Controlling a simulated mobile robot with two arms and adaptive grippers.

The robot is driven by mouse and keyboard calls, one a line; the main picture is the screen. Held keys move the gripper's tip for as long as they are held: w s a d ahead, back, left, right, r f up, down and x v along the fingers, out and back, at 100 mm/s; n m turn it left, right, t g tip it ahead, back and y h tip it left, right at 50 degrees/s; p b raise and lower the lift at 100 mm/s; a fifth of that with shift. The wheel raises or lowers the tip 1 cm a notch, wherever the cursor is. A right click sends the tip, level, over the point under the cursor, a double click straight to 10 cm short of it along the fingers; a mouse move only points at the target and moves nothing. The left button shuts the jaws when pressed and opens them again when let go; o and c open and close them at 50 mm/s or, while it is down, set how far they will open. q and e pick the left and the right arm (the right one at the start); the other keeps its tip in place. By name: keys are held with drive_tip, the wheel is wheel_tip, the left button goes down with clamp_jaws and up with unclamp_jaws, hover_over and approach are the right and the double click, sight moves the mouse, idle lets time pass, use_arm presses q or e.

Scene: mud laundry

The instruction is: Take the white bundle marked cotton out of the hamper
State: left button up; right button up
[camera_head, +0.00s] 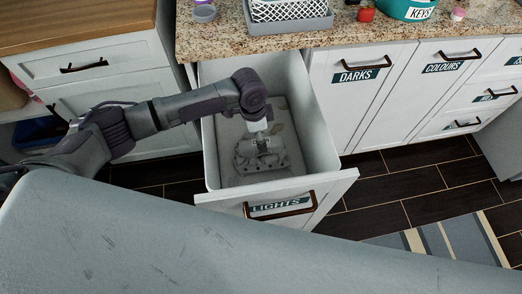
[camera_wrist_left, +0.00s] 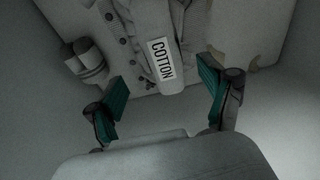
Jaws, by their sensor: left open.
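The hamper (camera_head: 325,130) is a white pull-out drawer labelled LIGHTS, standing open. My left arm reaches in from the left, and my left gripper (camera_head: 260,158) points down inside it. In the left wrist view the white bundle (camera_wrist_left: 146,14) carries a label reading COTTON (camera_wrist_left: 162,58). It lies among pale clothes at the bottom of the hamper. The left gripper's green-padded fingers (camera_wrist_left: 162,86) are spread wide, one on each side of the bundle's near end, with gaps visible. In the head view the gripper largely hides the bundle. My right gripper is in neither view.
A rolled pale striped item (camera_wrist_left: 88,60) and a buttoned knit garment (camera_wrist_left: 116,22) lie left of the bundle. The hamper walls stand close around my gripper. The granite counter (camera_head: 290,42) overhangs the back. Closed DARKS (camera_head: 360,75) and COLOURS (camera_head: 445,68) fronts stand to the right.

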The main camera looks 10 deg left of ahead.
use_arm(q)
drive_tip(key=shift+w+d+f, duration=0.1)
drive_tip(key=shift+w+f, duration=0.05)
drive_tip(key=shift+f, duration=1.35)
drive_tip(key=shift+w+f, duration=0.1)
drive_tip(key=shift+f, duration=1.35)
drive_tip(key=shift+f, duration=0.25)
drive_tip(key=shift+c, duration=0.3)
clamp_jaws()
